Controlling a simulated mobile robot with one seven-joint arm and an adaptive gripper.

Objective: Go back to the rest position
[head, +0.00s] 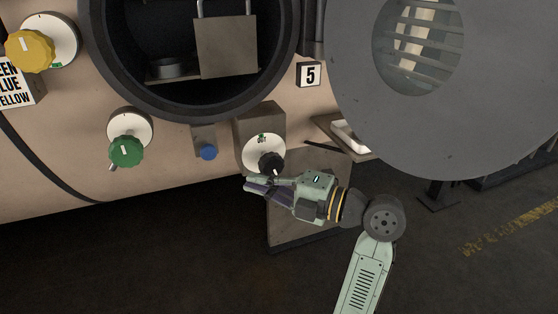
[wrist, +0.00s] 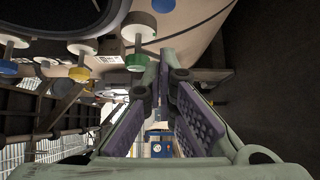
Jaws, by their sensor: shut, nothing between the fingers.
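My gripper (head: 250,186) is in front of the lower part of the machine, just below a black knob (head: 271,164) on a white dial. Its fingers point left and are together with nothing between them. In the wrist view my gripper (wrist: 162,78) shows its two fingers converging at the tips. Whether the fingertips touch the machine cannot be told. My arm comes up from the bottom right of the head view.
A green knob (head: 126,151), a yellow knob (head: 30,51) and a blue button (head: 208,152) stick out of the beige machine front. A large round door (head: 500,120) hangs open at the right. Dark floor lies below.

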